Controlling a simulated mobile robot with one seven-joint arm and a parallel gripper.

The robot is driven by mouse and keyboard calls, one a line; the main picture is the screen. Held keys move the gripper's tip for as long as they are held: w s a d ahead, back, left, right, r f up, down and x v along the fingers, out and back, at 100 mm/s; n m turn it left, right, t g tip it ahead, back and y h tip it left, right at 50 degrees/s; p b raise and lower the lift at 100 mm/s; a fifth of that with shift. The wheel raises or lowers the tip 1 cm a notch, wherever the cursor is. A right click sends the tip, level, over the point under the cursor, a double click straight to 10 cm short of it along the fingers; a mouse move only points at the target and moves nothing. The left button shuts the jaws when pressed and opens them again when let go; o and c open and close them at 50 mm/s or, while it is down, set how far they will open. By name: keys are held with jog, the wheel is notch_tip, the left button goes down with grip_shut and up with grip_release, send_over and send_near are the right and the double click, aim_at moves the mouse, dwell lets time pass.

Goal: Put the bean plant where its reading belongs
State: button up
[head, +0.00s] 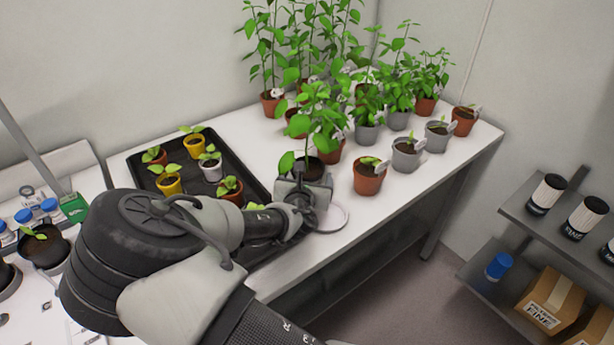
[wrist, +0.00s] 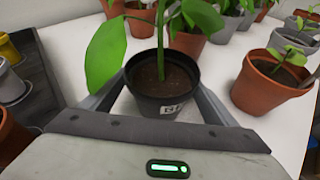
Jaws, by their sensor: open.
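A tall green leafy plant in a dark grey pot (head: 314,168), which I take for the bean plant, stands on the white bench. It also shows in the wrist view as a dark pot (wrist: 162,88) with soil, a thick stem and a small white tag whose text I cannot read. My gripper (head: 303,190) is low at the pot. In the wrist view my gripper (wrist: 160,95) is open, with one finger on each side of the pot. Contact with the pot cannot be told. No reading is legible in these frames.
A black tray (head: 138,173) with several small potted seedlings lies left of my gripper. A white round dish (head: 332,219) is just right of it. A terracotta pot (head: 368,180) stands close on the right. Several taller potted plants (head: 310,50) crowd the back. Shelves (head: 490,285) stand at right.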

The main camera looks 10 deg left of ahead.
jog(key=shift+r, duration=0.2)
jog(key=p+v, duration=0.1)
jog(key=v, duration=1)
jog(key=shift+s+r+p, duration=0.15)
jog(key=shift+s+p, duration=0.15)
jog(key=shift+s, duration=0.05)
jog(key=shift+s+d, duration=0.1)
jog(key=shift+d, duration=0.05)
